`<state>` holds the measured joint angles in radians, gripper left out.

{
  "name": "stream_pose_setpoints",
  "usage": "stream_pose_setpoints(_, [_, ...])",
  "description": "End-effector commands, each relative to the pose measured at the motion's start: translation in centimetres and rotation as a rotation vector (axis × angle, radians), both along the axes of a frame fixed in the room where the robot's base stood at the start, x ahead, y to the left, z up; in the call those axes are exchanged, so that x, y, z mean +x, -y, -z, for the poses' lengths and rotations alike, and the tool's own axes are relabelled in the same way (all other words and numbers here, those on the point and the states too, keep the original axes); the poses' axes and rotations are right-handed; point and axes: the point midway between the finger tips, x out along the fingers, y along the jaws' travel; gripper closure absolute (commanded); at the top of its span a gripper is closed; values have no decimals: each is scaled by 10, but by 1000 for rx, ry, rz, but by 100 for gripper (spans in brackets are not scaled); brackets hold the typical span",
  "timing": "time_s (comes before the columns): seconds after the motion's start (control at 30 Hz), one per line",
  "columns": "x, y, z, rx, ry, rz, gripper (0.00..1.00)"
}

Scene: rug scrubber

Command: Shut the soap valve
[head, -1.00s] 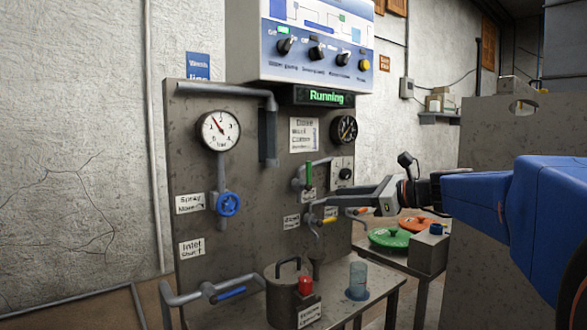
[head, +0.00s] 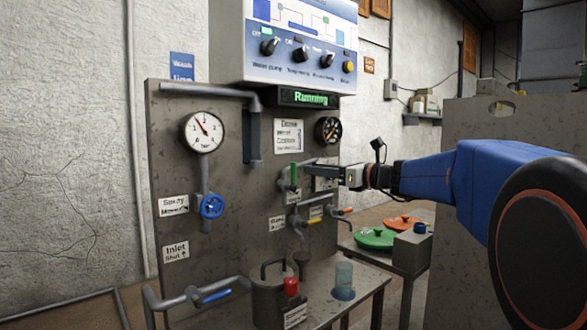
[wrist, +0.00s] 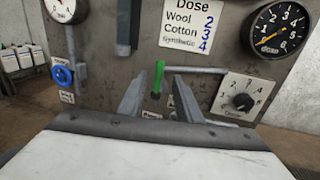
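A valve with an upright green lever (head: 293,176) is on the panel, right of centre in the head view. The green lever also stands mid-picture in the wrist view (wrist: 159,76). Its label is too small to read, so I cannot tell for sure that it is the soap valve. My gripper (head: 310,169) reaches in from the right at lever height. In the wrist view my gripper (wrist: 160,88) is open and empty, one finger on each side of the lever. I cannot tell whether the lever is between the fingertips in depth or just beyond them.
A dose knob (wrist: 243,102) is close on the right. A blue handwheel (head: 211,206) is at left. A beaker (head: 343,281) and red-capped container (head: 291,287) stand on the bench. The display reads Running (head: 311,97).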

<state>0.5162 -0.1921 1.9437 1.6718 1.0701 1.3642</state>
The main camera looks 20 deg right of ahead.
Motion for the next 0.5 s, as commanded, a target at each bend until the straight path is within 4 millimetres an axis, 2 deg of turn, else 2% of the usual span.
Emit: stream_pose_setpoints(0.5, [67, -41, 0, 0, 0, -1, 68])
